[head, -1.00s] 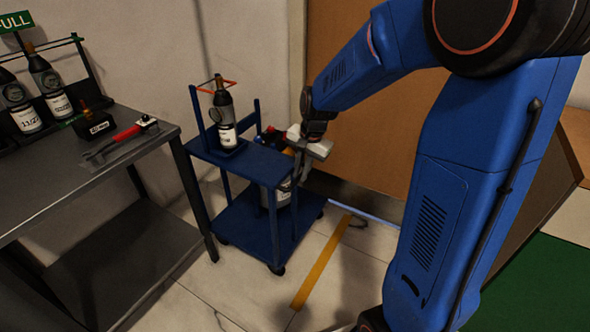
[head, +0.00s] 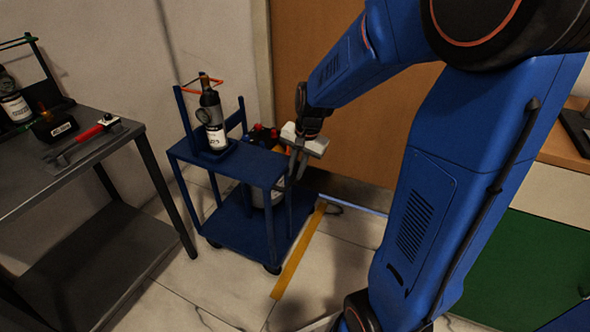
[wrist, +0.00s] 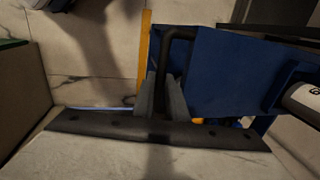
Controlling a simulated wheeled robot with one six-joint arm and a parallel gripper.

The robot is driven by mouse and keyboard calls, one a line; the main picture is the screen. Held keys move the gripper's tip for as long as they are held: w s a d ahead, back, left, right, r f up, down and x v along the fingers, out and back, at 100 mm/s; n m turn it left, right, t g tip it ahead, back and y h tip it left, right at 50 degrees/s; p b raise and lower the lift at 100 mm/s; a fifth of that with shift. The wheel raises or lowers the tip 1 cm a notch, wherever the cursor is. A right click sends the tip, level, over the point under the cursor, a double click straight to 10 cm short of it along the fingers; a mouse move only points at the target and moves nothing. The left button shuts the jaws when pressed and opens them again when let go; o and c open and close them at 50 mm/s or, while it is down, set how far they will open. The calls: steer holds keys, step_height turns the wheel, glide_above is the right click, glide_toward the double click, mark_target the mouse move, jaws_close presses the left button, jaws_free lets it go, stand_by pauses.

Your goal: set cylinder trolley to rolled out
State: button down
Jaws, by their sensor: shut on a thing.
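The blue cylinder trolley (head: 247,166) stands on the floor to the right of the grey bench, its lower deck beside the yellow floor stripe (head: 298,250). A dark cylinder with a gauge and white label (head: 215,134) stands upright on its top shelf. My gripper (head: 299,163) is at the trolley's right side. In the wrist view my gripper (wrist: 164,98) is shut on the trolley's black handle (wrist: 181,36), with the blue top shelf (wrist: 225,75) to the right. The fingers partly hide the handle.
The grey bench (head: 95,155) at left carries a red-handled tool (head: 88,133) and a dark labelled box (head: 52,125). A brown panel (head: 325,80) stands behind the trolley. Pale floor (head: 340,255) is open right of the yellow stripe.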

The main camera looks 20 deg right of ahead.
steer(key=c, duration=1.8)
jaws_free()
steer(key=shift+o, duration=0.2)
step_height(320, 180, up, 17)
steer(key=s+d, duration=0.2)
steer(key=shift+s+d, duration=0.15)
steer(key=shift+s, duration=0.1)
steer(key=s+a+f+n+t, duration=0.1)
steer(key=s+n, duration=0.4)
steer(key=s, duration=0.6)
steer(key=s+a+f+n+t+h, duration=0.1)
steer(key=s+f+n, duration=0.3)
steer(key=s, duration=0.7)
steer(key=shift+a+n+t, duration=0.15)
steer(key=shift+n+t, duration=0.25)
steer(key=shift+t, duration=0.2)
